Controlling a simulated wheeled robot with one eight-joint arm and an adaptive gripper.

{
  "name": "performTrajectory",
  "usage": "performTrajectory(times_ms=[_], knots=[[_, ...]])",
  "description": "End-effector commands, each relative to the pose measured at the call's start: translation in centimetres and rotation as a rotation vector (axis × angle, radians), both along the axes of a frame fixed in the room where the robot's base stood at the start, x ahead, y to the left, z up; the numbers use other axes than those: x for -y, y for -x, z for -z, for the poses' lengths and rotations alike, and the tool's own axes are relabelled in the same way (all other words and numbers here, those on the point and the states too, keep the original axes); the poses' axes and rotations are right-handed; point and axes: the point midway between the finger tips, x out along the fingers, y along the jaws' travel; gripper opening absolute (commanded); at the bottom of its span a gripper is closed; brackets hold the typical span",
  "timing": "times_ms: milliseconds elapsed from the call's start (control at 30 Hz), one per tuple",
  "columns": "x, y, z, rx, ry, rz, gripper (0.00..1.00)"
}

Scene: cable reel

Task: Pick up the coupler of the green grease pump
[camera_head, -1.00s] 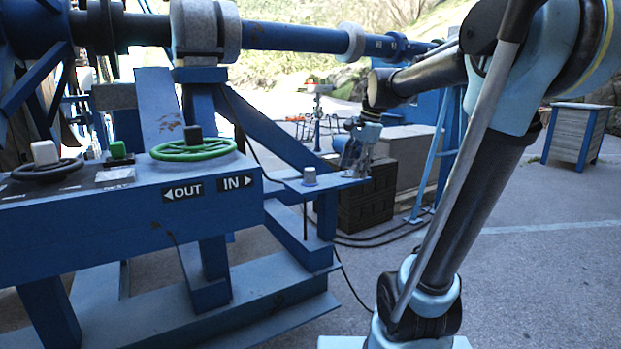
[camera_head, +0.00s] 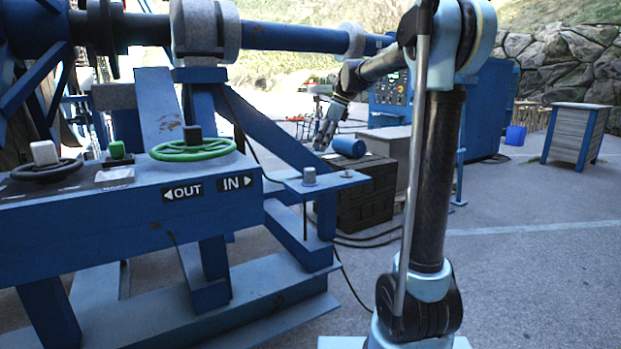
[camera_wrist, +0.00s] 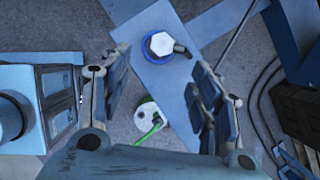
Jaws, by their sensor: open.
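My gripper (camera_wrist: 160,65) is open and empty, with its fingers spread on both sides of the wrist view. Between the fingers, low in the gap, is a small round white piece with a green rim (camera_wrist: 146,114) and a green line. I cannot tell whether this is the coupler or part of the grease pump. Farther up is a pale hexagonal cap with a blue ring (camera_wrist: 160,44) on a blue plate (camera_wrist: 182,92). In the head view my gripper (camera_head: 322,140) hangs beyond the blue bracket plate (camera_head: 330,183); no green pump is distinguishable there.
A dark crate (camera_head: 365,200) stands behind the bracket, with a blue cylinder (camera_head: 348,146) above it. The blue reel frame with a green handwheel (camera_head: 193,149) fills the left. Dark cables (camera_wrist: 264,95) lie at right in the wrist view. Open pavement (camera_head: 540,270) is at right.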

Motion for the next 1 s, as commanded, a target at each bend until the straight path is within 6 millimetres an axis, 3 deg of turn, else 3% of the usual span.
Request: performTrajectory(times_ms=[400, 733, 1000], knots=[[-2.7, -0.5, 6.5, 0.001, 0.000, -0.003, 0.57], [-3.5, -0.8, 8.7, 0.001, 0.001, -0.003, 0.57], [-4.7, -1.4, 11.9, 0.000, 0.001, -0.003, 0.57]])
